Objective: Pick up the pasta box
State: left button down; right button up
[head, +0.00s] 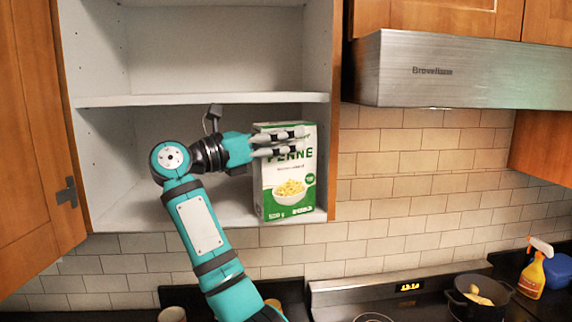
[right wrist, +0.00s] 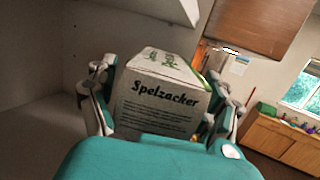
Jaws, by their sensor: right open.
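The pasta box (head: 288,178), white and green with "PENNE" and a bowl of pasta on its front, stands upright on the lower shelf of the open cabinet, near its right wall. My right gripper (head: 284,142) is at the upper part of the box, with fingers across the front. In the right wrist view the box (right wrist: 162,105) shows its side panel reading "Spelzacker". There the open fingers of the right gripper (right wrist: 167,84) stand on both sides of it. I cannot tell whether they touch it. My left gripper is not in view.
The cabinet's middle shelf (head: 200,100) runs above the gripper. An open wooden door (head: 30,140) is at left, and a steel range hood (head: 460,75) at right. Below are a pot (head: 470,308) and a spray bottle (head: 533,272). The lower shelf left of the arm is clear.

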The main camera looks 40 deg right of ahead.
jog(key=shift+a, duration=0.15)
jog(key=shift+w+a, duration=0.1)
jog(key=shift+a, duration=0.05)
jog(key=c, duration=0.4)
grip_shut()
jog(key=shift+r, duration=0.1)
